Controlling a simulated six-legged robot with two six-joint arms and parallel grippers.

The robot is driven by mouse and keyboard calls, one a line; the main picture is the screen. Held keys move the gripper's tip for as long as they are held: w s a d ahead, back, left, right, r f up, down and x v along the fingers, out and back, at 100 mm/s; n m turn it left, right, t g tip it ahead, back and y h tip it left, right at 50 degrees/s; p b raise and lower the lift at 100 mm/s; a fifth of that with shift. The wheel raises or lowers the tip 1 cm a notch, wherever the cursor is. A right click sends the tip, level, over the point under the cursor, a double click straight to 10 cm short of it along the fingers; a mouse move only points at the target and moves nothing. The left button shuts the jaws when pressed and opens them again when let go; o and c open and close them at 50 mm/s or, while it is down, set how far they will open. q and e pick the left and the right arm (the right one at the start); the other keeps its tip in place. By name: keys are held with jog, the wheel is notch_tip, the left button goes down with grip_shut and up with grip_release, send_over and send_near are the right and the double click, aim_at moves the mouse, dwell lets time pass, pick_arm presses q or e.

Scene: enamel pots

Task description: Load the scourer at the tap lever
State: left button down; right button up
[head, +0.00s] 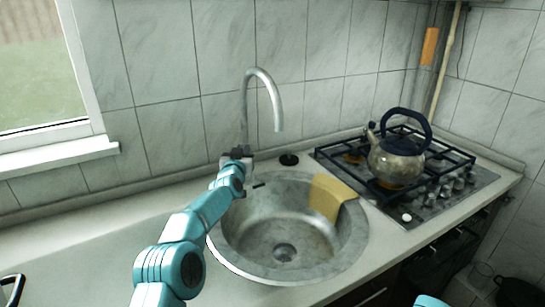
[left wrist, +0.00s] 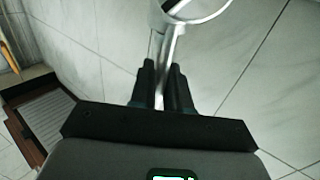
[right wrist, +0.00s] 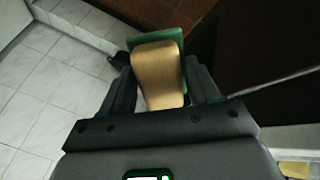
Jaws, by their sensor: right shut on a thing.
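The scourer (right wrist: 158,78), a yellow block with a green side, is between the fingers of my right gripper (right wrist: 163,88), which is shut on it. In the head view neither this gripper nor the scourer shows. The tall curved metal tap (head: 265,80) stands behind the sink. My left gripper (head: 237,153) is at the base of the tap. In the left wrist view a narrow gap shows between its fingers (left wrist: 162,75), with the metal pipe of the tap (left wrist: 170,45) in line with it. I cannot tell whether they grip anything, and I cannot make out the lever.
The round sink (head: 245,235) is empty, with a yellow cloth (head: 328,197) over its right rim. A black plug (head: 289,159) lies behind it. A kettle (head: 397,160) stands on the gas hob (head: 440,200) at the right.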

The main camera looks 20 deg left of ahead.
pick_arm(q)
jog(key=shift+s+d+f+t+y+b, duration=0.1)
jog(key=shift+s+f+t+y+b, duration=0.3)
jog(key=shift+b, duration=2.7)
jog(key=shift+r+b, duration=0.25)
jog(key=shift+b, duration=0.1)
jog(key=shift+s+r+t, duration=0.1)
jog(key=shift+r+t, duration=0.1)
jog(key=shift+t, duration=0.1)
jog(key=shift+r, duration=0.1)
jog(key=c, duration=1.3)
grip_release()
jog(key=shift+c, duration=0.2)
jog(key=shift+s, duration=0.1)
